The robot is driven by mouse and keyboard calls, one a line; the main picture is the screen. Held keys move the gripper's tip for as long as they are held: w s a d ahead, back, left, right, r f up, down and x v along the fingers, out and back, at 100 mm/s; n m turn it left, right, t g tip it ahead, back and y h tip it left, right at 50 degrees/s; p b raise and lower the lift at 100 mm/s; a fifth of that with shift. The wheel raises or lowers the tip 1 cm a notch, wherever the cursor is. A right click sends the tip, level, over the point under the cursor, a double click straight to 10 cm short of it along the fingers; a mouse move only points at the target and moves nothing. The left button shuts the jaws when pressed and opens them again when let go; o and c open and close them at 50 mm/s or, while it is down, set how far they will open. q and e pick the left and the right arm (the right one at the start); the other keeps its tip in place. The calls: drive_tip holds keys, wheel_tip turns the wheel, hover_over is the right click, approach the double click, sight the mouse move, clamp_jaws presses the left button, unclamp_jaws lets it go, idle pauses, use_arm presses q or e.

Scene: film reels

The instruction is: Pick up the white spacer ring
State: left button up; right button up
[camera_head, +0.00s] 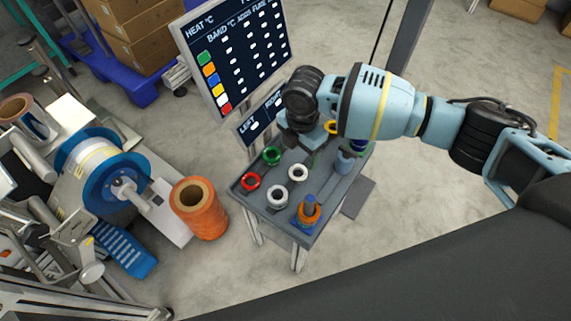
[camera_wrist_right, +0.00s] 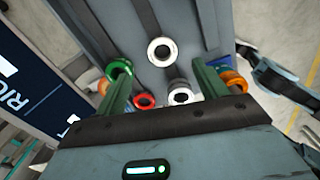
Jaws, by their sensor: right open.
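Two white rings lie on the grey tray table (camera_head: 263,212). In the head view one white ring (camera_head: 298,174) is near the middle and the other white ring (camera_head: 278,197) is nearer the front edge. In the right wrist view one white ring (camera_wrist_right: 161,52) lies beyond the fingertips, and another white ring (camera_wrist_right: 180,96) shows low between the fingers. My right gripper (camera_wrist_right: 161,68) is open and empty, with green fingers apart. In the head view it hangs over the back of the table, its fingertips hard to make out. My left gripper is not in view.
A red ring (camera_head: 251,181), a green ring (camera_head: 272,156), and an orange ring (camera_head: 309,213) are also on the table. A yellow ring (camera_head: 331,127) is partly behind my right arm. A sign board (camera_head: 235,52) stands behind. An orange spool (camera_head: 199,208) stands left of the table.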

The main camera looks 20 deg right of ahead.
sight(299, 175)
drive_tip(key=shift+s+f, duration=0.15)
drive_tip(key=shift+f, duration=0.75)
drive_tip(key=shift+s+f+b, duration=0.1)
drive_tip(key=shift+f+b, duration=0.7)
drive_tip(key=shift+f, duration=2.2)
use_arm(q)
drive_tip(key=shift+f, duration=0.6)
